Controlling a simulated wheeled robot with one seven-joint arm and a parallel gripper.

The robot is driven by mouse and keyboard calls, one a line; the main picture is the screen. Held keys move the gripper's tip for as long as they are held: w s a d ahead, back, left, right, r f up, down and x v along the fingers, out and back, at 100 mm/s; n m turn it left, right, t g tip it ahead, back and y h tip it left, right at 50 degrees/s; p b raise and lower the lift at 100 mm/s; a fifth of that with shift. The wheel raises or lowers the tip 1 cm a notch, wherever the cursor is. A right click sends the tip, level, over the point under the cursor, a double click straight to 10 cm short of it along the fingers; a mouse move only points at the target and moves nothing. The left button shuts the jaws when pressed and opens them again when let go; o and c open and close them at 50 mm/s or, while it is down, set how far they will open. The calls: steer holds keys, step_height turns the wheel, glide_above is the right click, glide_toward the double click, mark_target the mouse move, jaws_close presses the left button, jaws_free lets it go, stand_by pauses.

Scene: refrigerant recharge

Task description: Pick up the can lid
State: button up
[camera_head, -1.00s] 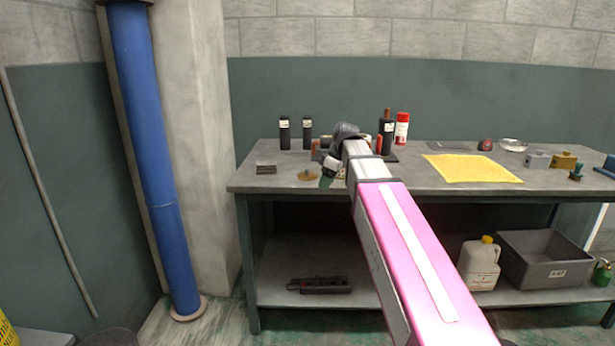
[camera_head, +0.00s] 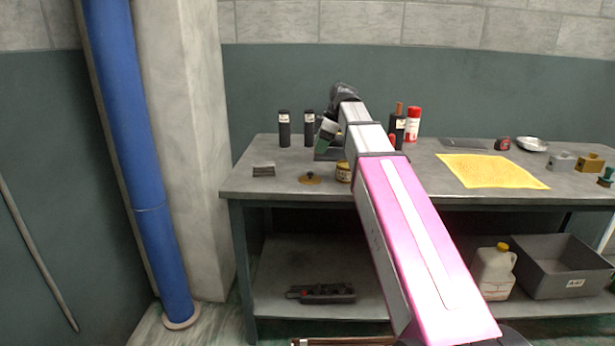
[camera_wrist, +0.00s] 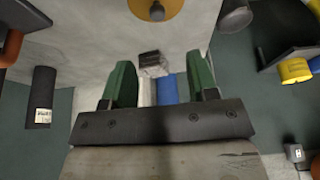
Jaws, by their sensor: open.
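The can lid, a brass-coloured disc with a small dark knob (camera_head: 310,178), lies flat near the table's front left. In the wrist view it shows at the top edge, partly cut off, knob towards me (camera_wrist: 158,9). A small yellow-brown can (camera_head: 344,172) stands right of the lid, partly hidden by my arm. My gripper (camera_head: 327,133) has green fingers and is above the table, behind and right of the lid in the picture. In the wrist view the fingers (camera_wrist: 162,85) are spread apart with nothing between them; the lid is beyond them.
Two black cylinders (camera_head: 284,128) stand behind. A grey block stack (camera_head: 264,169) sits left of the lid. A dark bottle (camera_head: 397,127) and a red can (camera_head: 413,124) stand right of the gripper. A yellow mat (camera_head: 492,171) lies further right. The table's front left is mostly clear.

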glide_above(310, 172)
steer(key=d, duration=0.2)
step_height(310, 172, down, 4)
steer(key=shift+a+f, duration=0.1)
steer(key=shift+a, duration=0.05)
steer(key=shift+s+d+f, duration=0.25)
steer(key=shift+f, duration=0.4)
steer(key=shift+w+x, duration=0.15)
steer(key=shift+x, duration=1.05)
steer(key=shift+w+x, duration=0.1)
steer(key=shift+x, duration=1.05)
steer(key=shift+r, duration=0.1)
jaws_close()
